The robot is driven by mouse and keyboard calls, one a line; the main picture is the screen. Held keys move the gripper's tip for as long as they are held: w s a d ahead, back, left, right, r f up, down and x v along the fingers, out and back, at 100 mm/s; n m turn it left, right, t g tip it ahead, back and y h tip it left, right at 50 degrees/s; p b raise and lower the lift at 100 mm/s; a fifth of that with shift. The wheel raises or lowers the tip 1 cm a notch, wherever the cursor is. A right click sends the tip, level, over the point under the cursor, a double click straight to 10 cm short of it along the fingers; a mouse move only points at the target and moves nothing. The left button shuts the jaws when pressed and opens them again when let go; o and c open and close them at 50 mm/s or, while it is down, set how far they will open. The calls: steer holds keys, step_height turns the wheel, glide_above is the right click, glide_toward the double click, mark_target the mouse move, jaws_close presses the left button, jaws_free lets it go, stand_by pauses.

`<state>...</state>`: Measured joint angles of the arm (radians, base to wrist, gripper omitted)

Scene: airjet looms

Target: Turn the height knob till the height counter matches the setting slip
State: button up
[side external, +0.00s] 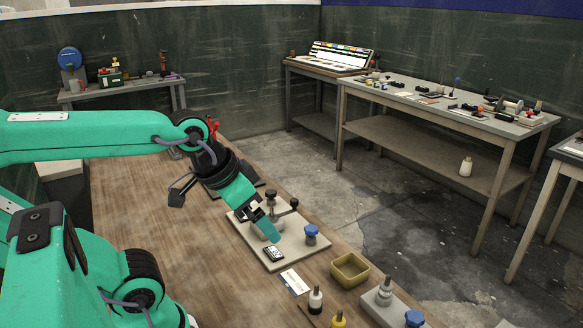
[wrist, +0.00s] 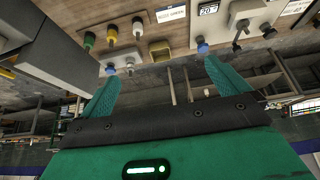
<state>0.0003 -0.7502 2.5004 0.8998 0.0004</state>
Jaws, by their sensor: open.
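A pale plate (side external: 294,250) on the wooden bench carries a blue knob (side external: 311,232) and dark knobs (side external: 294,203). A small counter (side external: 273,253) sits at its near edge. The white setting slip (side external: 295,281) lies on the bench beside the plate. Which knob is the height knob, I cannot tell. My gripper (side external: 267,225) hangs over the plate, partly hiding the dark parts. In the wrist view the fingers (wrist: 162,85) are wide apart with nothing between them. The blue knob (wrist: 202,46), counter (wrist: 208,8) and slip (wrist: 171,14) show beyond them; their digits are too small to read surely.
Another plate (side external: 392,308) with a blue knob (side external: 414,318) is at the bench's near right. Bare wood (side external: 160,235) lies left. Cluttered tables (side external: 440,95) stand behind.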

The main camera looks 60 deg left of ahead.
stand_by(0.4)
steer(key=shift+w+a+r, duration=0.1)
steer(key=shift+w+r, duration=0.05)
steer(key=shift+w, duration=0.05)
steer(key=c, duration=1)
steer(key=shift+w+a+r, duration=0.15)
steer(key=shift+w, duration=0.15)
steer(key=shift+c, duration=0.4)
steer(key=w+a+r+m+g+y, duration=0.1)
steer(key=w+a+m+g, duration=0.15)
steer(key=w+a, duration=1.35)
steer(key=w+a+f+g, duration=0.1)
steer(key=w+a+f, duration=0.1)
steer(key=a+f, duration=0.2)
steer(key=w+a+f+m+g, duration=0.1)
steer(key=a+f, duration=0.4)
steer(key=a, duration=0.4)
steer(key=w+a+f+g+h, duration=0.1)
steer(key=w+a+f, duration=0.1)
steer(key=a+f, duration=0.2)
steer(key=shift+w+a+f+m, duration=0.1)
steer(key=shift+w+a+m, duration=0.05)
steer(key=shift+a, duration=0.5)
steer(key=shift+w+a+f+m, duration=0.1)
steer(key=shift+w+a, duration=0.05)
steer(key=shift+a, duration=0.5)
